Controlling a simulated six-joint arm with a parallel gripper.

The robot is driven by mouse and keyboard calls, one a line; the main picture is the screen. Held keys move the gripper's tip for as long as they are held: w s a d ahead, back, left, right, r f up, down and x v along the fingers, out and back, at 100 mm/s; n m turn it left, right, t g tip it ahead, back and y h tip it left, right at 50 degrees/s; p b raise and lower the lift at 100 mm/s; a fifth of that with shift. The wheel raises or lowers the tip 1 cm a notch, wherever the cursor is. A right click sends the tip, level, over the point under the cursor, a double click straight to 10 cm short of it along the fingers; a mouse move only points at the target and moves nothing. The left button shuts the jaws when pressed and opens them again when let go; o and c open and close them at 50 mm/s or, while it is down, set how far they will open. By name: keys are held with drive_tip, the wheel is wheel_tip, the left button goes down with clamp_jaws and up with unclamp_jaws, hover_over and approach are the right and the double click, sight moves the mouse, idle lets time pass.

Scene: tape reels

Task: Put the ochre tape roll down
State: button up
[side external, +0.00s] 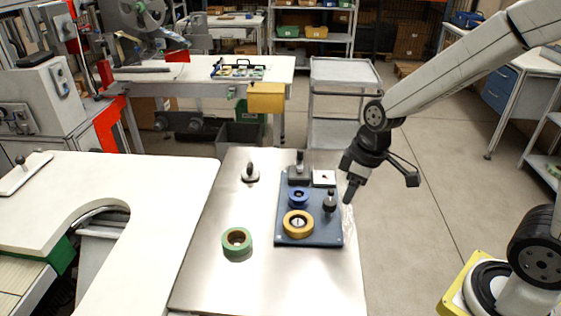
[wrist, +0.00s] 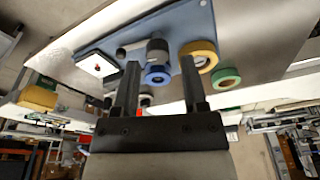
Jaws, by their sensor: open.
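The ochre tape roll (side external: 298,235) lies flat on the front part of the blue board (side external: 328,240) in the side view. A small pale peg shows in its hole. It also shows in the wrist view (wrist: 198,47), beyond the right fingertip. My gripper (side external: 350,193) is above the board's right edge, to the right of the ochre roll and apart from it. In the wrist view its two fingers (wrist: 159,62) are spread, with nothing held between them.
A blue roll (side external: 298,204) lies behind the ochre one, and a black-knobbed post (side external: 329,205) stands beside them. A grey fixture (side external: 298,177) and a white card (side external: 324,178) are at the back. A green roll (side external: 237,250) lies left on the bare metal table (side external: 280,285).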

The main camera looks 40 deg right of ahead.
drive_tip(key=s+f+m, duration=0.1)
drive_tip(key=s+d+f+m, duration=0.1)
drive_tip(key=s+m, duration=0.1)
drive_tip(key=s+f+m+h, duration=0.1)
drive_tip(key=m, duration=0.1)
drive_tip(key=shift+s+d+t, duration=0.15)
drive_tip(key=shift+s+t, duration=0.05)
drive_tip(key=shift+t, duration=0.1)
